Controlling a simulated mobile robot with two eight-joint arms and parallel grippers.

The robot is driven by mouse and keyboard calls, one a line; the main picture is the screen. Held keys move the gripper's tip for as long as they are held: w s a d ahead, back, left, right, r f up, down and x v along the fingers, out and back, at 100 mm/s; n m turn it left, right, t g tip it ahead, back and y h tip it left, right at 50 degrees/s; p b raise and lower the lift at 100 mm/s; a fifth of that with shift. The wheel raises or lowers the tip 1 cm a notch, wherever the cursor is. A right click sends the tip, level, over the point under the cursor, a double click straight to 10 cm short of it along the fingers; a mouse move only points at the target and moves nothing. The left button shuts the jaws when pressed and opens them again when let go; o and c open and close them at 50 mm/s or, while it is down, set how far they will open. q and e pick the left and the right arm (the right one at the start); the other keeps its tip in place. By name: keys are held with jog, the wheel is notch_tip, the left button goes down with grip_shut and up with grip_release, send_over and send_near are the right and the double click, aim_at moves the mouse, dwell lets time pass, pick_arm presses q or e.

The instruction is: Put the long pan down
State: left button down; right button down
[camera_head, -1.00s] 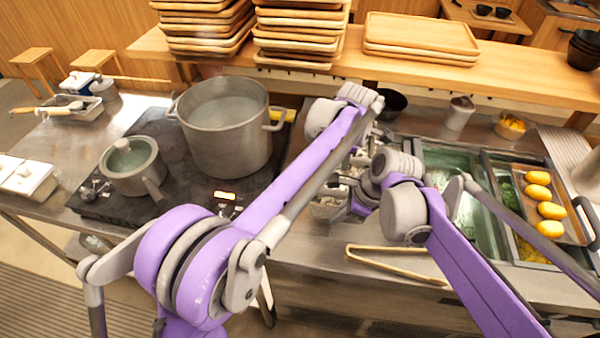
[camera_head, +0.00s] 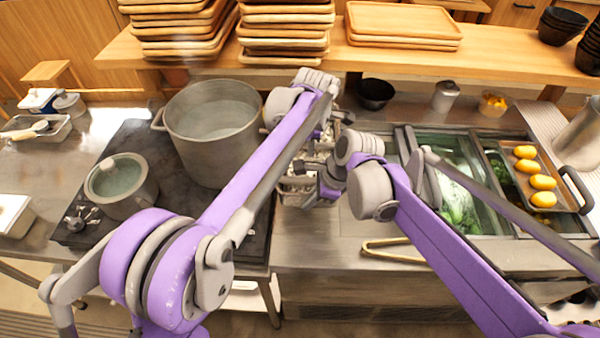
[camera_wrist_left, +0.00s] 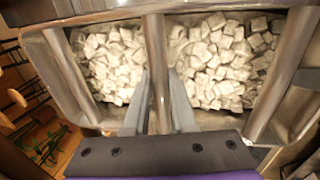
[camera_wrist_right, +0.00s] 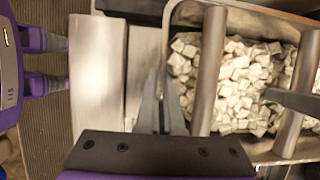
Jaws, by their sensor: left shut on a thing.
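The long pan is a metal tray (camera_wrist_right: 245,18) full of white cubes (camera_wrist_right: 225,95), with metal bars across its top. In the head view the pan (camera_head: 296,198) shows only partly between my arms, near the right edge of the black stove. My left gripper (camera_wrist_left: 160,78) is shut on the middle bar (camera_wrist_left: 156,50) of the pan, above the cubes. My right gripper (camera_wrist_right: 161,78) is at the pan's edge, beside a bar (camera_wrist_right: 208,70); its fingers are close together, and I cannot tell whether the rim is between them. The pan's underside is hidden.
A large pot (camera_head: 212,125) and a small lidded pot (camera_head: 122,180) stand on the stove (camera_head: 175,190). Tongs (camera_head: 395,256) lie on the counter's front edge. Ingredient bins (camera_head: 455,190) and a tray of yellow items (camera_head: 570,190) are at right. Stacked wooden trays (camera_head: 285,30) line the back shelf.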

aim_at(302, 229)
pick_arm(q)
jog(key=shift+w+a+r, duration=0.1)
jog(key=shift+a, duration=0.1)
pick_arm(e)
jog(key=shift+w+a, duration=0.1)
jog(key=shift+a, duration=0.1)
pick_arm(q)
jog(key=shift+d, duration=0.15)
pick_arm(e)
jog(key=shift+d, duration=0.2)
